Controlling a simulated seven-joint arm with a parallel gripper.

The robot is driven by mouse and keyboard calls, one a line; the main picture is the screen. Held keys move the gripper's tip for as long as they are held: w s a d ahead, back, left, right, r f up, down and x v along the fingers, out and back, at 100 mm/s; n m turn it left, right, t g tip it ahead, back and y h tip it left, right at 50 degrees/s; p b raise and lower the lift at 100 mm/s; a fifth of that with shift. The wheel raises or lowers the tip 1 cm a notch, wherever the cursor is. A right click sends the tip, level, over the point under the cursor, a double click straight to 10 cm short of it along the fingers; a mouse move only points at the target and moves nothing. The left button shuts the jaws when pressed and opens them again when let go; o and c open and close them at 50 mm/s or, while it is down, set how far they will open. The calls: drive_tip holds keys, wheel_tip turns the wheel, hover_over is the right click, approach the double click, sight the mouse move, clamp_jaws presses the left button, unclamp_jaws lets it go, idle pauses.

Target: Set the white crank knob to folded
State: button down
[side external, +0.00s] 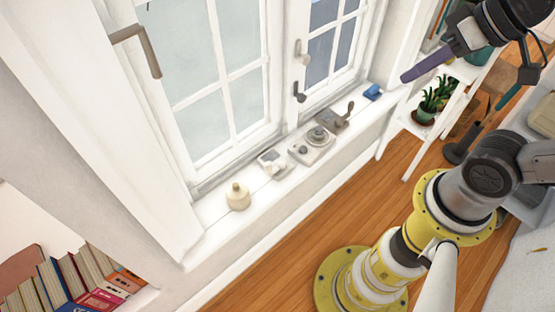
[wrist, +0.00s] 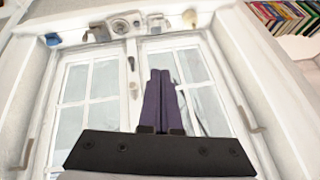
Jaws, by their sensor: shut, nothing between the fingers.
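A small white device (side external: 272,162) sits on the window sill, between a cream bottle-shaped object and a grey dial plate. It may be the white crank knob, but it is too small to tell its crank's position. It also shows in the wrist view (wrist: 157,21), at the top. A grey-brown box (side external: 332,120) with a raised crank arm stands farther along the sill. My gripper (side external: 404,78) has long purple fingers, pressed together and empty. It is in the air at the upper right, apart from the sill objects. The fingers also show in the wrist view (wrist: 160,72), in front of the window.
The dial plate (side external: 312,147), cream object (side external: 238,196) and blue object (side external: 373,91) share the narrow sill (side external: 215,222). Window handles (side external: 299,92) project above it. A white shelf with a potted plant (side external: 430,103) stands right. Books (side external: 75,280) are at lower left.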

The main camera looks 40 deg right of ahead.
drive_tip(key=w+a+f+m+g+y, duration=0.1)
drive_tip(key=w+a+m+y, duration=0.15)
drive_tip(key=w, duration=0.35)
drive_tip(key=w+a+f+m+g+y, duration=0.1)
drive_tip(key=w+m, duration=0.2)
drive_tip(key=w, duration=0.4)
drive_tip(key=w+d+f+m+g+y, duration=0.1)
drive_tip(key=w+d+f+m+y, duration=0.15)
drive_tip(key=w+f+m, duration=0.7)
drive_tip(key=d+f+m, duration=0.1)
drive_tip(key=d+f, duration=0.1)
drive_tip(key=f, duration=1)
drive_tip(key=d+f+m+g+y, duration=0.1)
drive_tip(key=d+f+m, duration=0.1)
drive_tip(key=f, duration=0.9)
drive_tip(key=shift+w+d+f+g, duration=0.3)
drive_tip(key=shift+w+d+f, duration=0.1)
drive_tip(key=shift+d, duration=0.15)
